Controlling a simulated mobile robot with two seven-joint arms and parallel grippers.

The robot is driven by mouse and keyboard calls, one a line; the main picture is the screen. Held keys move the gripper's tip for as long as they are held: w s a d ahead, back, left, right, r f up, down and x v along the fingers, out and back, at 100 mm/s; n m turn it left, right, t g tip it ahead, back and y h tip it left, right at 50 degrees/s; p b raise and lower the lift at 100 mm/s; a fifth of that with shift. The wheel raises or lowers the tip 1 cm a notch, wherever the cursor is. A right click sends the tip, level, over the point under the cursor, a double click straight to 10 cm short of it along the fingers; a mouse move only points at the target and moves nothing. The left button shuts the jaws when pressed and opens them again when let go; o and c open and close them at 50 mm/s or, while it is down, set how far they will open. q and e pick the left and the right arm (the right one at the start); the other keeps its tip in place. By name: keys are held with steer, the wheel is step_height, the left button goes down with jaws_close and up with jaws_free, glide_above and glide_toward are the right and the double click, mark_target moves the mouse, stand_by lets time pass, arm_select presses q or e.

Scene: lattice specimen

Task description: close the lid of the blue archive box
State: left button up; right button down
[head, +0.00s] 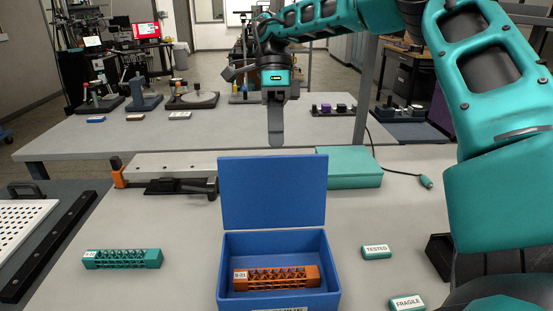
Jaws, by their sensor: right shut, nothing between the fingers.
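The blue archive box (230,262) stands on the near table with its lid (272,192) open and upright along the back edge. An orange lattice specimen (277,279) with a white label lies inside the box. My right gripper (275,140) is shut and empty, pointing down above and behind the raised lid. It shows a gap to the lid's top edge in the picture. The teal arm comes in from the upper right. My left gripper is not in view.
A teal lattice (123,259) lies left of the box. A teal case (349,168) stands behind the box on the right. TESTED (377,252) and FRAGILE (407,303) blocks lie to the right. A grey device (170,172) with an orange end is behind left.

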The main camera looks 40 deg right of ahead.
mark_target(278, 159)
steer(key=shift+x, duration=2.6)
steer(key=shift+d, duration=0.1)
